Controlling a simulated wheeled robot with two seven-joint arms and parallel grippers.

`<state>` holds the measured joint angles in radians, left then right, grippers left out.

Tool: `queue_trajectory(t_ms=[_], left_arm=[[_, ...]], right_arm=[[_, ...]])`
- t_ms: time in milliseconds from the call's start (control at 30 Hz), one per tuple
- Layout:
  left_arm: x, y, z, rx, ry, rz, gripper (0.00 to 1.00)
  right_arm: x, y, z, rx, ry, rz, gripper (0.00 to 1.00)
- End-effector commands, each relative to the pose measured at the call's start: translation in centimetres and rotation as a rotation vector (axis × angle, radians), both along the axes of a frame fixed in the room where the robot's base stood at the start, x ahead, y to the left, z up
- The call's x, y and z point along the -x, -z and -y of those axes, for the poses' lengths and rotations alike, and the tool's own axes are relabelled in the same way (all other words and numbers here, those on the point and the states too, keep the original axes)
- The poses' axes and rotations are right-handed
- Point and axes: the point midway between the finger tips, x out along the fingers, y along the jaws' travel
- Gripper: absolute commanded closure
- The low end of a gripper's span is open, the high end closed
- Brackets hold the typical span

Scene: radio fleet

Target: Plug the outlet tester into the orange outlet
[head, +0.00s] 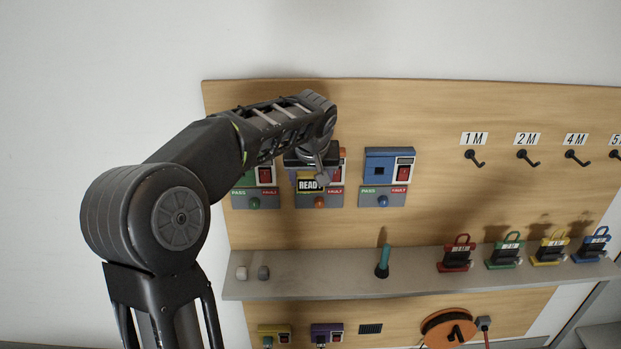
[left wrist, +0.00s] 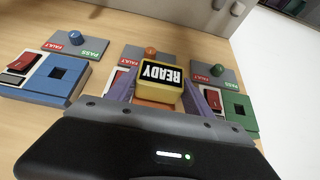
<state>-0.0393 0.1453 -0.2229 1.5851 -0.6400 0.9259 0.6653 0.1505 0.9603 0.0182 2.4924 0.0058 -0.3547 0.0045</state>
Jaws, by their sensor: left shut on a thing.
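The outlet tester (head: 310,185), a small yellow-orange block with a black READY display, is held between the fingers of my left gripper (head: 312,170). The tester also shows in the left wrist view (left wrist: 158,82), with a finger on each side. My left gripper is shut on it in front of the orange outlet (head: 342,153), the middle one of the upper row. My gripper and the tester hide most of that outlet, including its socket. I cannot tell whether the tester touches or enters it. My right gripper is not in view.
The blue outlet (head: 389,165) is right of the orange one and the green outlet (left wrist: 238,108) is on its other side. A grey shelf (head: 330,287) below holds a teal-handled tool (head: 382,261) and several coloured padlock-like items. Labelled hooks (head: 474,159) are at right.

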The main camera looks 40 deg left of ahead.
Motion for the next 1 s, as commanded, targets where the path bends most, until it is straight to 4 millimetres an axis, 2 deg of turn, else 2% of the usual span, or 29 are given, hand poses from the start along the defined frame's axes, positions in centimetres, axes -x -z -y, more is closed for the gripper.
queue_trajectory(t_ms=[1000], left_arm=[[-0.88,-0.06,-0.69,0.0,-0.001,0.001,0.79]], right_arm=[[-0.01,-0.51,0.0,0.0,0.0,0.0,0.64]])
